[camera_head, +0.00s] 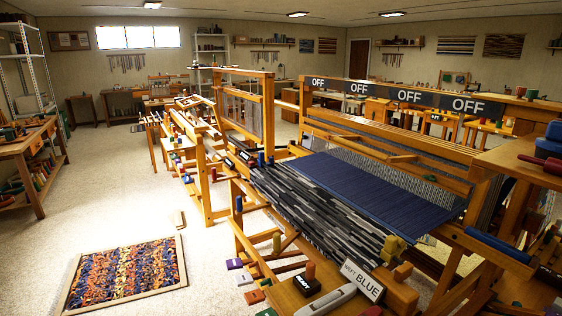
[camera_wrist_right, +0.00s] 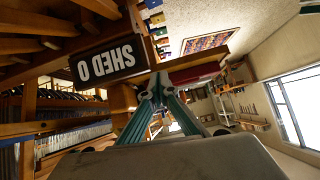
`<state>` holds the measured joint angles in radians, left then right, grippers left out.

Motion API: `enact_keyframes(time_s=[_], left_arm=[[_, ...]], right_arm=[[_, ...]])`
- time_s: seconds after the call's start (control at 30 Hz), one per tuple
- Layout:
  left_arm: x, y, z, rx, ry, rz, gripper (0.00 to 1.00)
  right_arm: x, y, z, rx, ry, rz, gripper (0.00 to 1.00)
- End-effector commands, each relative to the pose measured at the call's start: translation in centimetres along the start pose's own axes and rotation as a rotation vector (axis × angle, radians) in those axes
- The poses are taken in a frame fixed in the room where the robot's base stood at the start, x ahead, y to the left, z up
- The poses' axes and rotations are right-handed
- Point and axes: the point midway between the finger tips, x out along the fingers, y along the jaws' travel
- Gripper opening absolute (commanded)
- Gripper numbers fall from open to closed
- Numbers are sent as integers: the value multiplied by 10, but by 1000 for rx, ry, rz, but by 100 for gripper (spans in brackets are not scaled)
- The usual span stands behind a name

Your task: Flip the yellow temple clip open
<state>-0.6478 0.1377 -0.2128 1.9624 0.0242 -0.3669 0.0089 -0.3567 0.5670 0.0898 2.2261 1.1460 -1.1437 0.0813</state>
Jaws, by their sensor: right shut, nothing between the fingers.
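A small yellow block (camera_head: 391,248), which looks like the temple clip, sits by the near edge of the blue cloth (camera_head: 365,188) on the loom. It is too small to tell whether it is open or closed. Another yellowish piece (camera_head: 276,243) stands upright on the loom's left side. My right gripper (camera_wrist_right: 158,82) shows in the right wrist view, its teal fingers drawn together at the tips with nothing between them. A dark "SHED 0" sign (camera_wrist_right: 111,60) appears upside down beside it. No clip can be made out there. My left gripper is not in view.
A "WEFT BLUE" card (camera_head: 362,280) and a grey boat-shaped piece (camera_head: 326,300) lie at the loom's near end. Dark warp strips (camera_head: 310,205) run beside the cloth. "OFF" signs (camera_head: 398,95) line the top beam. A framed rug (camera_head: 125,275) lies on the open floor at left.

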Motion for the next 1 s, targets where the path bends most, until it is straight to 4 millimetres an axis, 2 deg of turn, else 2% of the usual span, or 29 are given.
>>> enact_keyframes(time_s=[0.03, 0.1, 0.3, 0.5, 0.77, 0.8, 1.0], left_arm=[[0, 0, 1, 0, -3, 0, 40], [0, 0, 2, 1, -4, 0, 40], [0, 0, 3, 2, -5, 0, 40], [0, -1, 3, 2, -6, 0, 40], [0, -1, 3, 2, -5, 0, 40], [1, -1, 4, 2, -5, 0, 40], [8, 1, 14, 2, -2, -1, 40]], right_arm=[[4, -9, 17, -49, -39, 40, 0], [4, -14, 38, -126, -99, 110, 0], [-12, -16, 76, -298, -261, 314, 0], [-40, -11, 92, -385, -380, 466, 0], [-80, -7, 102, -440, -511, 621, 0], [-78, -7, 105, -442, -514, 626, 0], [-24, -25, 123, -402, -400, 547, 0]])
